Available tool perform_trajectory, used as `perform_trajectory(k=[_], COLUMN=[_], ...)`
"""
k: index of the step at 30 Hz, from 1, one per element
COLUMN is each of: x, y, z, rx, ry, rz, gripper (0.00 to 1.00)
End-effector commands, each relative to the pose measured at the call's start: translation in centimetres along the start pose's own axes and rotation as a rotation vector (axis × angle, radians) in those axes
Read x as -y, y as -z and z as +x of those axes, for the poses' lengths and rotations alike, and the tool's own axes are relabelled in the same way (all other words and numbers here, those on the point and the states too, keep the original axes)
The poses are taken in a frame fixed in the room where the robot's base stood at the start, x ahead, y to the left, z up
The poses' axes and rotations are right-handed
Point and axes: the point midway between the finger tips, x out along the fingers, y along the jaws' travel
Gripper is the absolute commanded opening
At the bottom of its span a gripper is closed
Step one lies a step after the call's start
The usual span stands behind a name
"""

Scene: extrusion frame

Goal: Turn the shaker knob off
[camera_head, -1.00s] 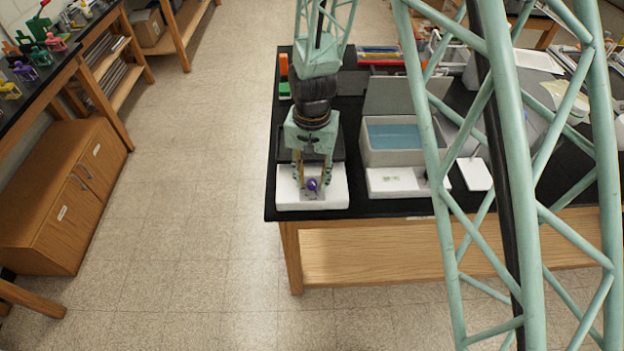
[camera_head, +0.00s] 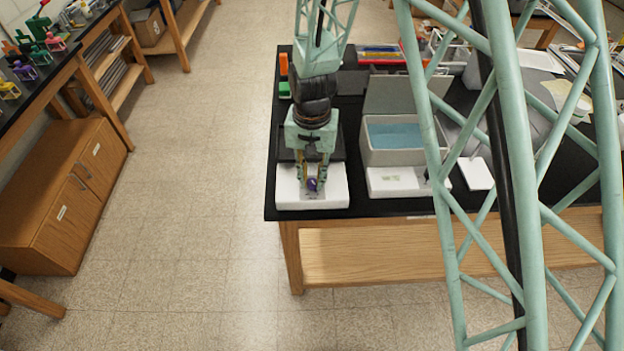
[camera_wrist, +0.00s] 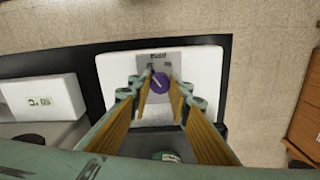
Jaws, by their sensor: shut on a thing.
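The shaker (camera_head: 335,196) is a white box at the front left corner of the black bench. Its purple knob (camera_head: 312,185) sits on a grey panel on its front. In the wrist view the knob (camera_wrist: 160,83) is round with a pale pointer line slanting across it. My gripper (camera_head: 311,183) reaches down to the shaker front, and its fingers are shut on the knob, one on each side. In the wrist view the fingers of my gripper (camera_wrist: 160,88) flank the knob. The small panel print is too blurred to read fully.
Right of the shaker stands a grey water bath (camera_head: 392,155) with a raised lid and blue water, its white front panel beside the shaker. The floor to the left is clear.

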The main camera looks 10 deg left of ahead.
Motion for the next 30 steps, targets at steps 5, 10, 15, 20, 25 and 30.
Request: perform_trajectory(k=[5, 10, 15, 20, 25, 30], x=[0.02, 0.03, 0.01, 0.02, 0.01, 0.0], y=[0.03, 0.05, 0.01, 0.04, 0.02, 0.0], z=[0.1, 0.16, 0.2, 0.15, 0.17, 0.15], rx=[-0.001, -0.002, -0.001, -0.002, -0.001, 0.0], ry=[0.0, 0.001, 0.0, 0.0, 0.0, 0.0], rz=[-0.076, -0.185, -0.315, -0.442, -0.576, -0.71], gripper=[0.07, 0.07, 0.07, 0.07, 0.07, 0.07])
